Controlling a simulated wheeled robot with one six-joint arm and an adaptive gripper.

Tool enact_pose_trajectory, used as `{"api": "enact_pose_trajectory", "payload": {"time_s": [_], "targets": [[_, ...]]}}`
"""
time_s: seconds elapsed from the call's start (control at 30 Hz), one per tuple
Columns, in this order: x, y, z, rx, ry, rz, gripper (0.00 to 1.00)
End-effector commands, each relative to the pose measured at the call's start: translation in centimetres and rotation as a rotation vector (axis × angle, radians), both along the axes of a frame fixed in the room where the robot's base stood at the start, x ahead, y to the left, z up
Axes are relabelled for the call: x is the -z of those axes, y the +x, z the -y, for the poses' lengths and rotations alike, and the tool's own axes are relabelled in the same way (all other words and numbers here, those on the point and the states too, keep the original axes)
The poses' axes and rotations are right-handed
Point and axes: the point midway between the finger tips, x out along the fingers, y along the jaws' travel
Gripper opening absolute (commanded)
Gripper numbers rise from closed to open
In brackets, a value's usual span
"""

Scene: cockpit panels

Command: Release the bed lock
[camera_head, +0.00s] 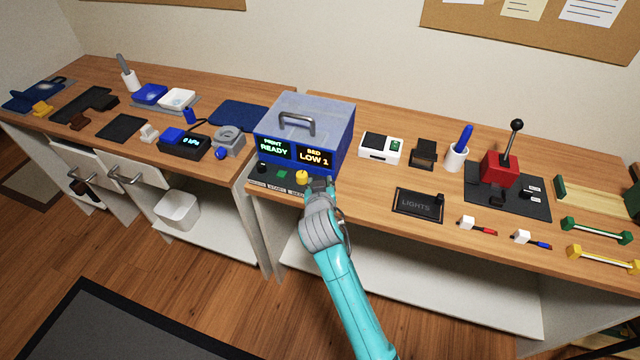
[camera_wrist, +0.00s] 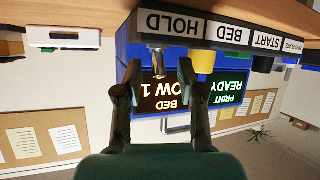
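A blue machine with a clear lid (camera_head: 305,110) stands at the middle of the bench, its displays reading "PRINT READY" and "BED LOW 1". Along its front strip are a yellow knob (camera_head: 302,177), a green button (camera_head: 282,174) and a black knob (camera_head: 262,167). The wrist view is upside down. In it a small metal pin (camera_wrist: 158,62) sits by the HOLD label (camera_wrist: 172,23), beside the yellow knob (camera_wrist: 203,61) at BED. My gripper (camera_wrist: 159,74) is open, with the pin showing between its fingertips; contact cannot be told. In the head view my gripper (camera_head: 320,185) partly hides that corner.
A white box with a green switch (camera_head: 380,146) and a black LIGHTS plate (camera_head: 419,204) lie to the right. A red lever box (camera_head: 500,168) stands farther right. A grey device (camera_head: 229,140) is to the left. Bare bench lies between the machine and LIGHTS plate.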

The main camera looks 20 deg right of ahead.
Motion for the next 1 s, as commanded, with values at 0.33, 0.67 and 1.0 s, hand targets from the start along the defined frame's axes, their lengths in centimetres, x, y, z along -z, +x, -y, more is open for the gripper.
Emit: {"api": "enact_pose_trajectory", "payload": {"time_s": [0.33,0.67,1.0], "targets": [[-1.8,-3.8,-1.2,-0.003,-0.001,0.0,0.39],[-4.4,-8.8,-2.8,-0.002,0.0,0.0,0.39],[-5.2,-10.4,-3.1,-0.001,0.0,0.0,0.39]]}}
